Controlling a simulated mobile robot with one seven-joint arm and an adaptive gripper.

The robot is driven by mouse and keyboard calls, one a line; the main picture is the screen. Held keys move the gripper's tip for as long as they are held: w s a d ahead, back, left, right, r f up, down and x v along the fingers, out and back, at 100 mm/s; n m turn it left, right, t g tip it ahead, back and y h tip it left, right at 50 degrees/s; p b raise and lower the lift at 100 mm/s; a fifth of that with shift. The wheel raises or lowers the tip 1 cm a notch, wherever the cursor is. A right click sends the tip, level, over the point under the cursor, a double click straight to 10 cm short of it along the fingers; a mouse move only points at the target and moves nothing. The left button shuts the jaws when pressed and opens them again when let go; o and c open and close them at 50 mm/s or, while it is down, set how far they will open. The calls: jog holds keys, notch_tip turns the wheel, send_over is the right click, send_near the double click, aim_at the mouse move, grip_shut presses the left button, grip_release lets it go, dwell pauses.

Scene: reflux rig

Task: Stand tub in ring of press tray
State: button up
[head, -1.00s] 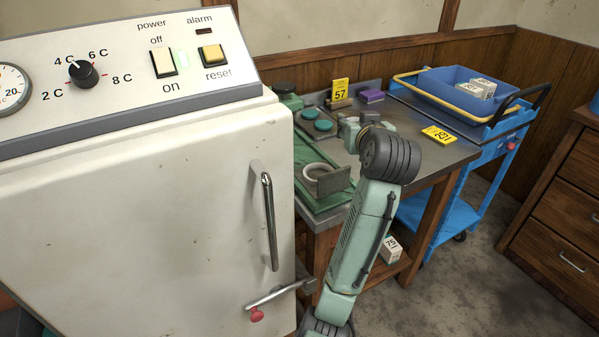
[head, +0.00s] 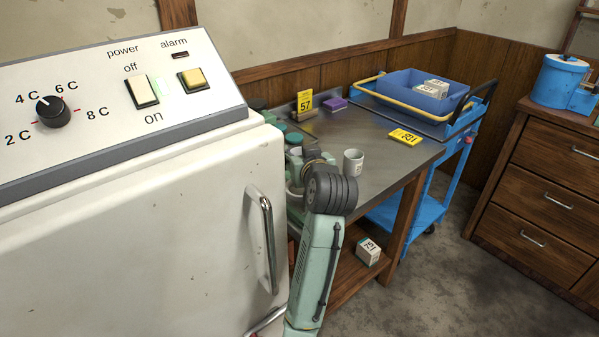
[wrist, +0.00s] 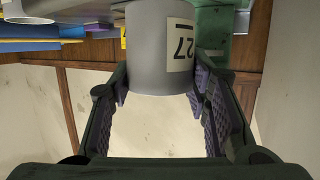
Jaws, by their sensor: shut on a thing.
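My gripper (wrist: 160,82) is shut on a grey tub (wrist: 150,45) with a white label reading 27, seen in the wrist view. The fingers lie on either side of the tub. In the head view my arm hides the gripper and the held tub. The green press tray (head: 295,214) is at the table's near left, almost wholly covered by the fridge and my arm. Only a pale curved bit of its ring (head: 291,191) shows. I cannot tell the tub's height over the ring.
A pale cup (head: 353,162) stands on the metal table (head: 385,165) just right of my arm. Teal-lidded jars (head: 293,139), a yellow 57 sign (head: 305,101) and a purple block (head: 334,104) are behind. A white fridge (head: 130,230) blocks the left. A blue cart (head: 440,130) stands beyond.

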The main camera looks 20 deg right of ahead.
jog(key=shift+f, duration=2.35)
jog(key=shift+f, duration=0.15)
jog(key=o, duration=1.2)
jog(key=shift+s+r, duration=0.1)
jog(key=shift+r, duration=0.1)
jog(key=b+v, duration=0.1)
jog(key=v, duration=1)
jog(key=shift+s+a+r, duration=0.1)
jog(key=shift+s, duration=0.3)
